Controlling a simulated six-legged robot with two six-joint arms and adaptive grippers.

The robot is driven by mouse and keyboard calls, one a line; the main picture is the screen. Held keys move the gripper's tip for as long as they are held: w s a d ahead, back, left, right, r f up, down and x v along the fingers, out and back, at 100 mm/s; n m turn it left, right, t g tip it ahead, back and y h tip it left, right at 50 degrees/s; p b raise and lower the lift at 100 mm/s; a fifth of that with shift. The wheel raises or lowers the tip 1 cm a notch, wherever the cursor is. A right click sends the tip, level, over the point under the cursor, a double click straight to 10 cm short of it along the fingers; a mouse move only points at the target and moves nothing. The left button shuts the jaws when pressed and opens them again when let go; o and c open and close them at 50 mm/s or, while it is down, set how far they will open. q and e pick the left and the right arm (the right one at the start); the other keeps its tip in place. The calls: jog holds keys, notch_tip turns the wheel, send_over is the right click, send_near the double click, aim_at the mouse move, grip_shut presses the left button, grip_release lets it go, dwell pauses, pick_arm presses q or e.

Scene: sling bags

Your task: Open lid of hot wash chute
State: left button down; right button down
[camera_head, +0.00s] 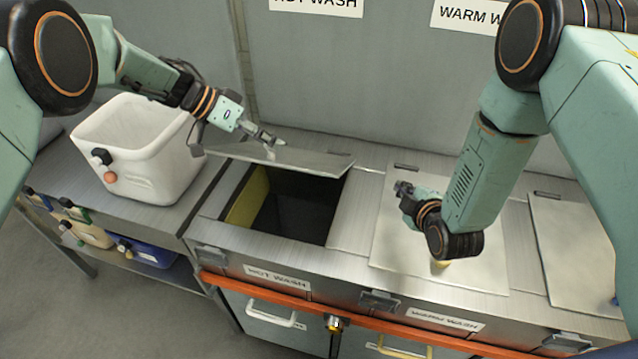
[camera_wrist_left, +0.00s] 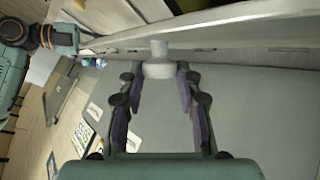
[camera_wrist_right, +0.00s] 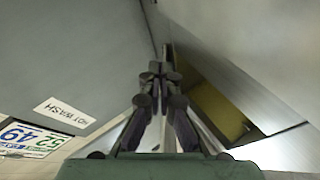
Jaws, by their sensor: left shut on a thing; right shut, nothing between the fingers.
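The hot wash lid (camera_head: 290,158) is a thin grey metal panel, raised and tilted above the dark square hot wash chute opening (camera_head: 300,212). The opening has a yellow inner wall (camera_head: 245,200). My left gripper (camera_head: 262,140) is at the lid's top. In the left wrist view, its fingers (camera_wrist_left: 160,75) are shut around the pale round knob (camera_wrist_left: 158,68) of the lid. My right gripper (camera_head: 405,190) is shut and empty above the warm wash lid; in the right wrist view its fingertips (camera_wrist_right: 157,72) meet. The hot wash label (camera_head: 277,277) is on the counter front.
The flat warm wash lid (camera_head: 395,245) lies under my right arm, and another flat lid (camera_head: 570,250) is further right. A white tub (camera_head: 140,150) stands on the left counter. An orange rail (camera_head: 380,325) runs along the front.

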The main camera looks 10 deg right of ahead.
jog(key=a+n+t+y, duration=0.2)
jog(key=a+n+y, duration=0.6)
jog(key=n, duration=0.6)
jog(key=s+a+n+g+y, duration=0.4)
jog(key=s+n+y, duration=0.5)
jog(key=n, duration=0.4)
jog(key=w+a+r, duration=0.5)
jog(key=w+a, duration=0.2)
jog(key=shift+r, duration=0.4)
jog(key=shift+w+r, duration=0.1)
jog(key=shift+w, duration=0.05)
